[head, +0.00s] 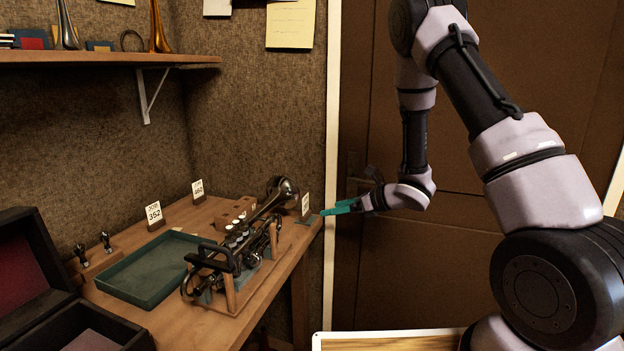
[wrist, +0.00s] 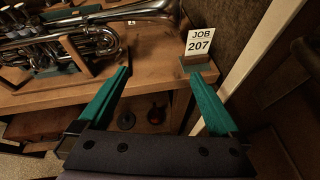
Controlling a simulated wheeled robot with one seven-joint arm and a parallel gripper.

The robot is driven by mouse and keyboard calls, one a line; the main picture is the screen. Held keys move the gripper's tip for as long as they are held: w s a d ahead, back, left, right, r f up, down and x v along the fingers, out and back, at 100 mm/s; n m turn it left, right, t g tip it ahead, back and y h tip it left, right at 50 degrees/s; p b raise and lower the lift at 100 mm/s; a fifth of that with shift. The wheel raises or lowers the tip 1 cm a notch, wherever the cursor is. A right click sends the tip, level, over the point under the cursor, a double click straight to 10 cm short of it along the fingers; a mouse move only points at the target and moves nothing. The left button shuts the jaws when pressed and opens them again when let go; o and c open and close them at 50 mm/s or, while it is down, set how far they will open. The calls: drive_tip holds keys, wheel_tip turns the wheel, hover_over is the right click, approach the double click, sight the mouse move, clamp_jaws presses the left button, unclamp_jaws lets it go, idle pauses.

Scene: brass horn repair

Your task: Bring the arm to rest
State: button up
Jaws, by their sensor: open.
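My gripper (head: 328,211) hangs in the air just off the right end of the wooden bench (head: 286,262). Its two teal fingers are apart with nothing between them; the wrist view shows the open gap (wrist: 158,75) facing the bench edge. My arm bends down from the upper right of the head view. A small job card (head: 305,203) stands at the bench's end, close to the fingertips. In the wrist view the card (wrist: 199,42) reads JOB 207 and is beyond the right finger.
A brass horn (head: 240,243) lies in a wooden cradle on the bench; it also shows at the wrist view's upper left (wrist: 65,40). A green tray (head: 150,292), an open dark case (head: 30,250) and other cards (head: 154,214) are farther left. A brown door (head: 450,260) is behind my arm.

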drive_tip(key=w+d+r+m+t+h, duration=0.55)
drive_tip(key=d+r+m, duration=0.35)
drive_tip(key=r+m, duration=0.3)
drive_tip(key=s+d+r+m+h, duration=0.35)
drive_tip(key=d+r+m, duration=0.45)
drive_tip(key=r+m, duration=0.3)
drive_tip(key=s+d+r+m+g+h, duration=0.1)
drive_tip(key=s+d+r+m, duration=0.15)
drive_tip(key=s+m, duration=0.45)
drive_tip(key=s+d+r+m+g+h, duration=0.1)
drive_tip(key=s+d+r+m+h, duration=0.15)
drive_tip(key=s+m, duration=0.45)
drive_tip(key=s+a+r+m+g+y, duration=0.2)
drive_tip(key=s+a+m+y, duration=0.1)
drive_tip(key=s+m, duration=1)
drive_tip(key=shift+s+a+r+m, duration=0.2)
drive_tip(key=shift+s+a+m, duration=0.2)
drive_tip(key=shift+s+a, duration=0.35)
drive_tip(key=shift+g, duration=0.25)
